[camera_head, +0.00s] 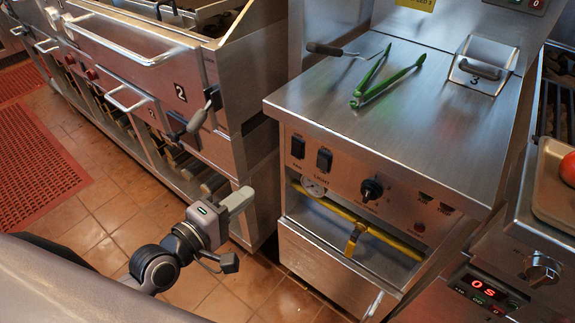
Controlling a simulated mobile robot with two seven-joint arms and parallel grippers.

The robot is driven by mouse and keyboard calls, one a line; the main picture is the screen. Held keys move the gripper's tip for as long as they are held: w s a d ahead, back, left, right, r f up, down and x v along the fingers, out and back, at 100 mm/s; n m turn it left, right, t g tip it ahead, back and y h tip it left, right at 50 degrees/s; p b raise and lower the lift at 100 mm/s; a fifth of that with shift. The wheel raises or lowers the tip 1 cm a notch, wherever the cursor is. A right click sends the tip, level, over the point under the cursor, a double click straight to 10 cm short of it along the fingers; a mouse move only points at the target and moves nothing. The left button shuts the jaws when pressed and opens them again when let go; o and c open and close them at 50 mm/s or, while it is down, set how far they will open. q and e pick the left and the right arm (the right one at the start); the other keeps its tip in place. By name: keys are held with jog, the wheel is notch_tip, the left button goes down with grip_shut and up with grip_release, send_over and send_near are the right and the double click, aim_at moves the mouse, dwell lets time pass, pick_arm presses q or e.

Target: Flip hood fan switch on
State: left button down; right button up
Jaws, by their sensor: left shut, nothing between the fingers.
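Two black rocker switches sit side by side on the steel front panel (400,190) of the middle unit. The left switch (297,147) is at the panel's left end, and the right switch (324,160) is just beside it. The labels under them are too small to read surely, and I cannot tell which way either rocker is tipped. My left gripper (241,198) is shut and empty. In the picture its fingers are left of and below the switches, apart from the panel. My right gripper is not in view.
A yellow pipe (375,232) runs in the opening below. Green tongs (388,78) lie on the steel top. A fryer unit (165,70) stands at left, with a lever (198,117) sticking out.

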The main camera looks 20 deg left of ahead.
aim_at(295, 156)
pick_arm(q)
jog(key=shift+w+r, duration=0.15)
jog(key=shift+r, duration=0.05)
dwell(0.3)
jog(key=b+x, duration=0.1)
jog(key=x, duration=1.3)
jog(key=shift+r, duration=0.1)
jog(key=shift+w+d+f+t+b, duration=0.15)
jog(key=shift+f+t+b, duration=0.15)
jog(key=shift+b, duration=0.45)
jog(key=shift+r, duration=0.25)
